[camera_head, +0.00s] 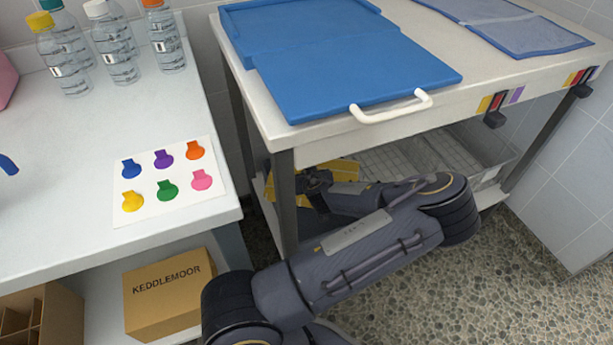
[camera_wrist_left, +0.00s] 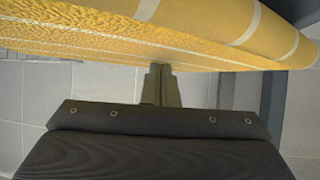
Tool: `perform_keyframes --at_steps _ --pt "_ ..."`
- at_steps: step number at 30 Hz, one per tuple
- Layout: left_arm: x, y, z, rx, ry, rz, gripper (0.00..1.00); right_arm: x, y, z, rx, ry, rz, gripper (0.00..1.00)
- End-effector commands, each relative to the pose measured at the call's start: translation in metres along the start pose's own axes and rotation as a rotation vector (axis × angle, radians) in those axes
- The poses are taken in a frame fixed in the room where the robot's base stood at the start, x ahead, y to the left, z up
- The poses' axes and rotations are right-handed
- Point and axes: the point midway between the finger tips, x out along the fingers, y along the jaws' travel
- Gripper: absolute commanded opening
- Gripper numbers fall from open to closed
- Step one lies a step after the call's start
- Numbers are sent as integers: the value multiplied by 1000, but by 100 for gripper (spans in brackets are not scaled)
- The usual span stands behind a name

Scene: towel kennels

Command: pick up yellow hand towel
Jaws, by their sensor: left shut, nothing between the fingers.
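The yellow hand towel (camera_head: 345,170) lies low under the blue-topped table, partly hidden by my left arm and the tabletop. In the left wrist view, the towel (camera_wrist_left: 130,38) fills the top of the picture, with pale stripes and a rough looped edge. My left gripper (camera_wrist_left: 161,72) is shut and empty, its fingertips close to the towel's lower edge in that view. Whether they touch it I cannot tell. In the head view my left gripper (camera_head: 318,184) reaches in under the table, beside the towel. My right gripper is not in view.
The table (camera_head: 290,142) has a blue folding board (camera_head: 345,65) with a white handle and a front leg close to my arm. A wire basket (camera_head: 390,160) is on the lower shelf. At left, a counter (camera_head: 60,140) holds bottles and a colour card (camera_head: 165,180); a KEDDLEMOOR box (camera_head: 168,300) sits below.

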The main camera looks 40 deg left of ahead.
Motion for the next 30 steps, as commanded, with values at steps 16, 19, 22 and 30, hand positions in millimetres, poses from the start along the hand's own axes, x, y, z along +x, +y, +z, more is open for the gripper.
perform_keyframes --at_steps 16,19,22,30 --pt "-22 -2 22 10 -14 -6 0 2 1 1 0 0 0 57" --pt "-22 -2 22 9 -14 -6 0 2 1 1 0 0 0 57" --pt "-26 -2 16 7 -15 -7 0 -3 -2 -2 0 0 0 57" --pt "-26 1 7 7 -13 -5 0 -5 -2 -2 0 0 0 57"
